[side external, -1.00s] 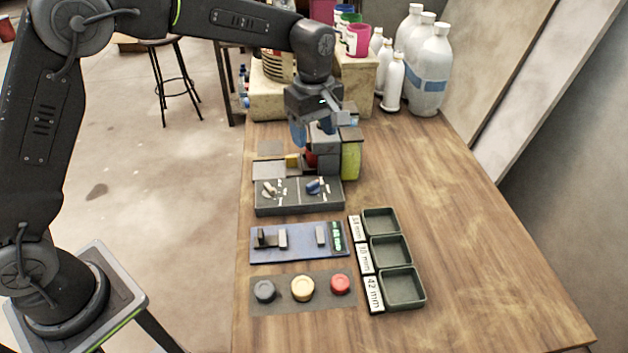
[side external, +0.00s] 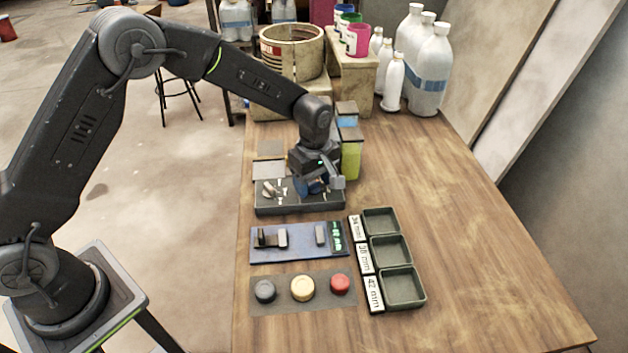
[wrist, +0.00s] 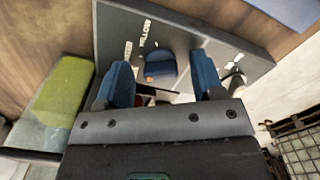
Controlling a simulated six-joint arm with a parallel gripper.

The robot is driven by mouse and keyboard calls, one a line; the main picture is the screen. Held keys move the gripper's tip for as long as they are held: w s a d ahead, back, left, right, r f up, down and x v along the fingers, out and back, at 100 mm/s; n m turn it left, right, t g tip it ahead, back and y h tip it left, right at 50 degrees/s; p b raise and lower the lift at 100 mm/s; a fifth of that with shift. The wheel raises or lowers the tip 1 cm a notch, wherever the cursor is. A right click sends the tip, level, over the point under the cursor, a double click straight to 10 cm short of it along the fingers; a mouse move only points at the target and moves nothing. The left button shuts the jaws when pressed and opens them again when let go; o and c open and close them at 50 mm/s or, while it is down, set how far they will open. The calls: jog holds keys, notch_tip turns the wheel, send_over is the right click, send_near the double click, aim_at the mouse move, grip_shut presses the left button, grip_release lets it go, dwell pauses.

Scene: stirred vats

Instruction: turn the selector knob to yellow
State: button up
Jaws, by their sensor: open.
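The grey selector panel (side external: 262,207) stands on the bench below my gripper (side external: 318,184), which points down at its right half. In the wrist view the panel (wrist: 120,30) carries white labels, one of which seems to read yellow, though the text is blurred. A blue knob (wrist: 160,67) sits between the two blue fingers of my open gripper (wrist: 162,72), with gaps on both sides. A pale knob (side external: 268,190) is on the panel's left half. In the side view the blue knob is mostly hidden by my gripper; its exact pointing is unclear.
A yellow-green block (side external: 350,160) stands close behind the panel's right end. The bench's right side is clear.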

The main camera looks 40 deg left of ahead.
aim_at(314, 184)
jog(key=c, duration=0.9)
jog(key=shift+m, duration=0.8)
jog(key=shift+c, duration=0.2)
jog(key=o, duration=0.9)
jog(key=shift+o, duration=0.2)
jog(key=shift+r, duration=0.1)
notch_tip(314, 184, up, 14)
jog(key=shift+f, duration=0.2)
